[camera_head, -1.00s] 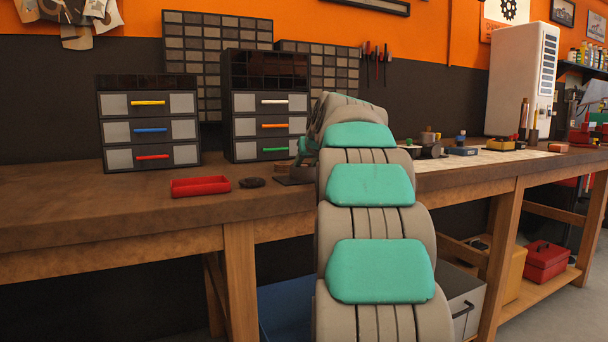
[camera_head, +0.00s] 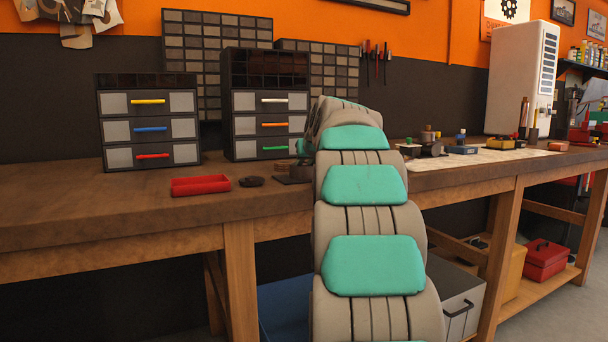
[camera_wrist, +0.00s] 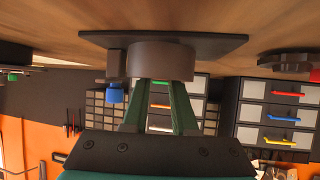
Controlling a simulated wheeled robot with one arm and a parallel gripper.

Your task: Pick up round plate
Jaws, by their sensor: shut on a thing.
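The round plate (camera_wrist: 160,64) shows in the wrist view as a thick brown-grey disc. My gripper (camera_wrist: 160,80) has its two green fingers shut on it. The disc is over a flat dark rectangular base (camera_wrist: 205,42) on the bench top; whether they touch I cannot tell.
A small dark puck (camera_head: 252,182) and a red tray (camera_head: 201,185) lie on the bench left of my arm. A blue-tipped dark post (camera_wrist: 115,72) stands close beside the disc. Drawer cabinets (camera_head: 150,130) stand behind. The bench's left front is clear.

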